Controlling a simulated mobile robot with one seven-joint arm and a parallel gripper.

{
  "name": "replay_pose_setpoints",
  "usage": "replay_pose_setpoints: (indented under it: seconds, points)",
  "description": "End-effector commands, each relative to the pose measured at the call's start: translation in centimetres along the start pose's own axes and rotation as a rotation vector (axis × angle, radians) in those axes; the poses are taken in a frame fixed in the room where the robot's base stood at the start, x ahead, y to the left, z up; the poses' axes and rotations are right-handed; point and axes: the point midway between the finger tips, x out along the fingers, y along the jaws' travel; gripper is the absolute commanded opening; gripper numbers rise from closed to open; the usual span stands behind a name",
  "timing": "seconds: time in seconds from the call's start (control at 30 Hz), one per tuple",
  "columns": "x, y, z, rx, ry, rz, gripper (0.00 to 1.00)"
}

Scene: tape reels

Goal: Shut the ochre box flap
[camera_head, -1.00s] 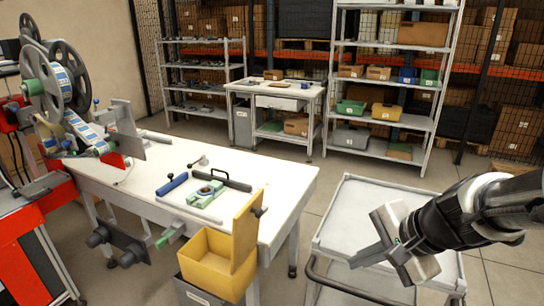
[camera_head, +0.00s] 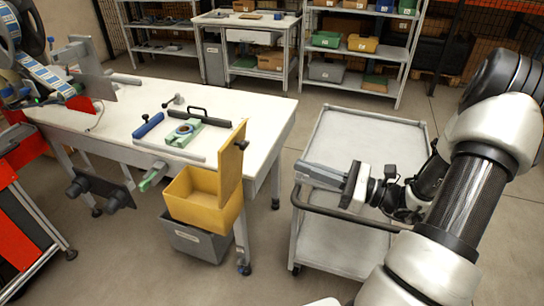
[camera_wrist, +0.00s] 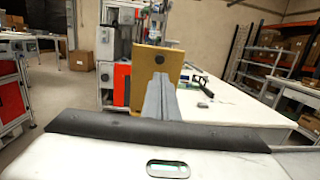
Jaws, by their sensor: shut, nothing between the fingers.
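The ochre box (camera_head: 203,199) hangs at the near right end of the white workbench. Its flap (camera_head: 232,162) stands upright and open on the box's right side, with a dark knob (camera_head: 241,144) near the top. In the wrist view the flap (camera_wrist: 149,65) is straight ahead, with its dark round knob facing me. My gripper (camera_head: 308,172) is shut and empty, over the left side of the cart, to the right of the flap and apart from it. In the wrist view the closed fingers (camera_wrist: 161,84) point towards the flap and overlap its lower part.
A grey bin (camera_head: 196,240) sits below the ochre box. A grey cart (camera_head: 372,135) with a raised rim stands under my gripper. The workbench (camera_head: 225,92) carries a green fixture (camera_head: 184,132) and a blue-handled tool (camera_head: 148,125). Floor shows between bench and cart.

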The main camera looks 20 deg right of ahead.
Motion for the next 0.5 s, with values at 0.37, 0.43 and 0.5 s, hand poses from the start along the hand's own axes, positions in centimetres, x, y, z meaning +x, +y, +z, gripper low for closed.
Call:
replay_pose_setpoints:
  seconds: [0.37,0.43,0.5]
  points:
    - [7.5,0.3,-0.2,-0.001,0.004,0.009,0.0]
    - [8.8,0.2,-0.2,-0.002,0.004,0.008,0.0]
    - [10.2,0.3,-0.2,-0.002,0.004,0.008,0.0]
